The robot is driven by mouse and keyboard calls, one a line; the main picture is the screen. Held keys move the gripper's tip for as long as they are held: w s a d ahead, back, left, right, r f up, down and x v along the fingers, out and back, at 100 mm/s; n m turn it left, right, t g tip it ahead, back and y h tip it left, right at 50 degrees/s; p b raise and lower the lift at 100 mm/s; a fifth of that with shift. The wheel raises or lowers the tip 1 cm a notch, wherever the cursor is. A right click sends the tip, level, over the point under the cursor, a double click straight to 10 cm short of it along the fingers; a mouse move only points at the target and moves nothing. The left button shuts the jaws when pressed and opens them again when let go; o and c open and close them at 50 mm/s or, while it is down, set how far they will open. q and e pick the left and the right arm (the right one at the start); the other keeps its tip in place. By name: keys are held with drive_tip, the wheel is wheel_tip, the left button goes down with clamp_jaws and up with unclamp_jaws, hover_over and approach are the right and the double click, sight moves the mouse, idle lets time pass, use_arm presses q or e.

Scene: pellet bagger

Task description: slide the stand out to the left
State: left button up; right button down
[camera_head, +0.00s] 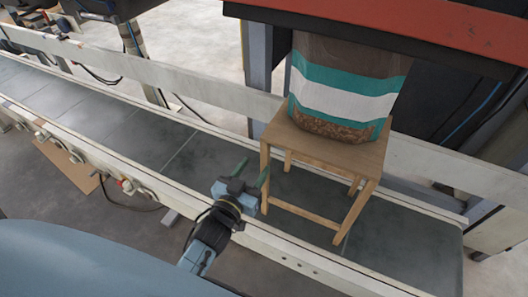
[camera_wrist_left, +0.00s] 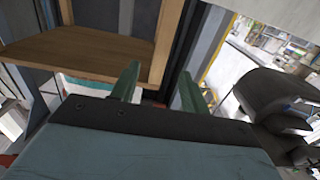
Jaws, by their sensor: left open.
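The stand (camera_head: 370,155) is a small wooden stool with its legs on the dark conveyor. A bag (camera_head: 345,100) with teal and white bands and brown pellets rests on its top. My left gripper (camera_head: 252,171), with green fingers, is open beside the stand's near-left leg. In the left wrist view the gripper (camera_wrist_left: 157,86) is open, and a wooden leg of the stand (camera_wrist_left: 165,38) shows in line with the gap between the fingers. I cannot tell whether the fingers touch it. The right gripper is out of view.
The conveyor (camera_head: 110,121) runs clear to the left of the stand, with pale side rails (camera_head: 180,82) along it. A red and black machine part (camera_head: 430,30) overhangs the bag. Knobs and cables line the near rail.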

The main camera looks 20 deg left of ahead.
sight(268, 146)
use_arm(q)
drive_tip(key=w+b, duration=0.1)
drive_tip(key=w, duration=0.8)
drive_tip(key=shift+w+d, duration=0.15)
drive_tip(key=shift+w, duration=0.05)
clamp_jaws()
idle(1.1)
